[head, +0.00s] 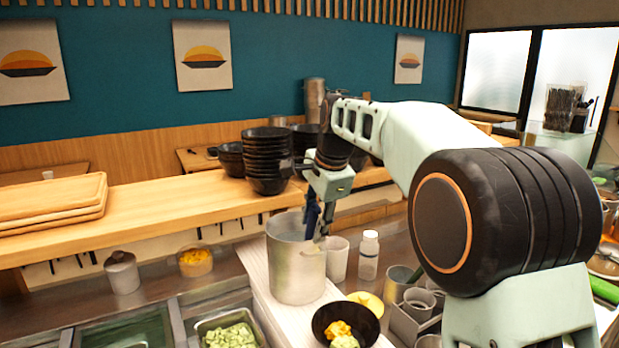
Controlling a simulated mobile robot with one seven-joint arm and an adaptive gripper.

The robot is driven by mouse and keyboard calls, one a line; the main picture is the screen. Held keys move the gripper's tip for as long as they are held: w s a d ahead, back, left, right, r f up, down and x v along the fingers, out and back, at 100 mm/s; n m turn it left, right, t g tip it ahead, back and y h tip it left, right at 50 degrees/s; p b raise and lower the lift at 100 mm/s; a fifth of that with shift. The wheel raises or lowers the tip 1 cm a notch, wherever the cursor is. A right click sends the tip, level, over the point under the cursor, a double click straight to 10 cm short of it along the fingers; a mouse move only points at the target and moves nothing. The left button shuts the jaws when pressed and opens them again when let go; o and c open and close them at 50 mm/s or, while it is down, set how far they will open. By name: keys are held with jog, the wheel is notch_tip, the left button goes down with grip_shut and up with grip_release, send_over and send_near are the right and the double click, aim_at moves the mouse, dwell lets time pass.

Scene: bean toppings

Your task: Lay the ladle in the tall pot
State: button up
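The tall pot (296,272) is a grey metal cylinder standing upright on the light board near the middle of the head view. My gripper (318,228) points down at the pot's right rim, with its dark fingers in front of the far part of the opening. A small pale, thin piece shows at the fingertips; I cannot tell whether it is part of a ladle. No ladle can be clearly made out, and the inside of the pot is mostly hidden. Whether the fingers are open or shut is too small to tell.
A white cup (338,259) and a white-capped bottle (369,256) stand close right of the pot. A black bowl with food (346,322) is in front. Stacked black bowls (266,160) stand on the wooden counter behind. Food trays (230,330) lie at lower left.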

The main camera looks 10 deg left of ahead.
jog(key=shift+r, duration=0.1)
jog(key=v, duration=1.2)
